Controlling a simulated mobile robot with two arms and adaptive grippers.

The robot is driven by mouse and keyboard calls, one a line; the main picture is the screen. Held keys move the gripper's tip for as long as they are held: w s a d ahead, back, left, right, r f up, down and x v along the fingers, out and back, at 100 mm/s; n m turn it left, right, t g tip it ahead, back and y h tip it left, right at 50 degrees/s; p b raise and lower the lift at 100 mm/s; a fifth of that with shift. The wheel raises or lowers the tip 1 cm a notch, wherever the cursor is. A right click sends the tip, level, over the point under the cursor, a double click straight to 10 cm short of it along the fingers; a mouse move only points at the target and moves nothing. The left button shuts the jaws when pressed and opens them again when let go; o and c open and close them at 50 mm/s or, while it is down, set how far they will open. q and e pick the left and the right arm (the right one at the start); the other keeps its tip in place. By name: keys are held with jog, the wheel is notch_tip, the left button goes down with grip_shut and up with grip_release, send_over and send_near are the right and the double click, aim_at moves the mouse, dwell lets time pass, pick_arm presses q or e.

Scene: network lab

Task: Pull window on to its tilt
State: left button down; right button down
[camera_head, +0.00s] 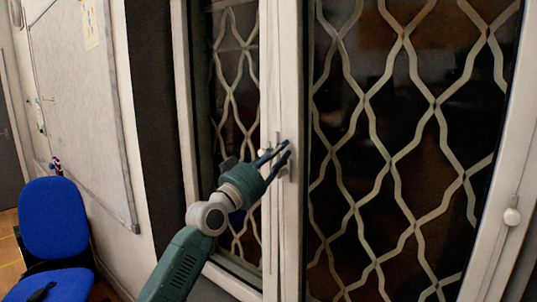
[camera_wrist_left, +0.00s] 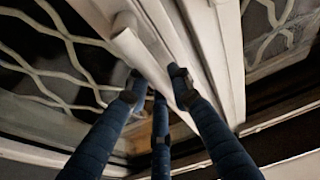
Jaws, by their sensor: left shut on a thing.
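The window (camera_head: 289,220) has white frames and dark panes behind a wavy pale lattice. My left gripper (camera_head: 281,160) reaches up to the central upright of the frame, at its handle. In the left wrist view, the gripper's dark blue fingers (camera_wrist_left: 155,88) close around a white bar-like handle (camera_wrist_left: 135,52), with fingers on both sides of it. The handle is mostly hidden by the fingers in the head view. I cannot tell whether the sash is tilted. My right gripper is not in view.
A blue chair (camera_head: 55,220) stands at the lower left, below a whiteboard (camera_head: 80,100) on the wall. A second white handle (camera_head: 512,216) is on the right frame. The space between the chair and my left arm looks clear.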

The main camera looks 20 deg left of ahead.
pick_arm(q)
jog(key=shift+s+a+r+p, duration=0.3)
jog(key=shift+s+a, duration=0.2)
jog(key=shift+s, duration=0.35)
jog(key=shift+s+a+r+p, duration=0.25)
jog(key=shift+s+a, duration=0.2)
jog(key=shift+s, duration=0.35)
jog(key=c, duration=1.4)
grip_release()
jog(key=shift+s, duration=0.1)
jog(key=shift+o, duration=0.2)
jog(key=shift+a+f, duration=0.1)
jog(key=shift+f, duration=0.2)
jog(key=shift+f, duration=0.1)
jog(key=s+a, duration=0.3)
jog(key=s, duration=0.6)
jog(key=shift+s, duration=0.15)
jog(key=shift+a, duration=0.1)
